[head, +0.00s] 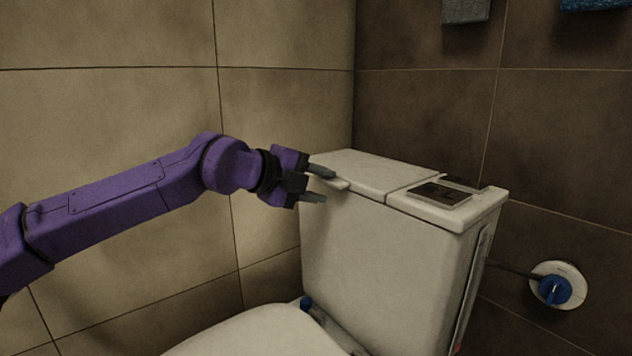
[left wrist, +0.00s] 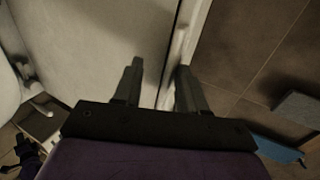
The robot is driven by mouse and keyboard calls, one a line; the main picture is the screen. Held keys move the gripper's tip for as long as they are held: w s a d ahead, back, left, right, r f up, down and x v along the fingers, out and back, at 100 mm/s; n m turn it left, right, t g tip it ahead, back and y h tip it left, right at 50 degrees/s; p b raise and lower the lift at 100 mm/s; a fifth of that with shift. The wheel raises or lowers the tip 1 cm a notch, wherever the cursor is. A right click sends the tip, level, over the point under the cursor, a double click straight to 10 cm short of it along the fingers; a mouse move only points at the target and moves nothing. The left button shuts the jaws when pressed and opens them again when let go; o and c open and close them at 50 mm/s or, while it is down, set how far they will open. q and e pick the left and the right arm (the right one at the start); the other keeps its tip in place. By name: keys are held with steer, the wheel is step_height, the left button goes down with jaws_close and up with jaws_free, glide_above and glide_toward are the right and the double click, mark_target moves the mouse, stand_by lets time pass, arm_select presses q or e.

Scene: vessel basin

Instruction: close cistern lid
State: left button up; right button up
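The white cistern (head: 385,255) stands against the dark tiled wall. Its lid (head: 365,172) lies flat over the left part of the top, level with the right part, with no clear gap between them. My left gripper (head: 320,184) is at the lid's left end, one finger above the edge and one below. In the left wrist view its fingers (left wrist: 160,75) are apart, and the lid's pale edge (left wrist: 181,45) runs between them. A gap shows beside the left finger. My right gripper is not in the head view; a small purple and dark part, possibly it, shows at the lower left of the wrist view.
A dark flush panel (head: 440,194) is on the right part of the cistern top. The toilet seat cover (head: 262,335) is below in front. A round wall fitting with a blue knob (head: 555,290) is on the right. Tiled walls stand close behind and left.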

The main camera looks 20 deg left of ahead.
arm_select(q)
steer(key=shift+f, duration=0.2)
steer(key=p+v, duration=0.2)
steer(key=v, duration=0.8)
steer(key=shift+s+a+r+p, duration=0.15)
steer(key=shift+s+r+p, duration=0.05)
steer(key=shift+r+p, duration=0.1)
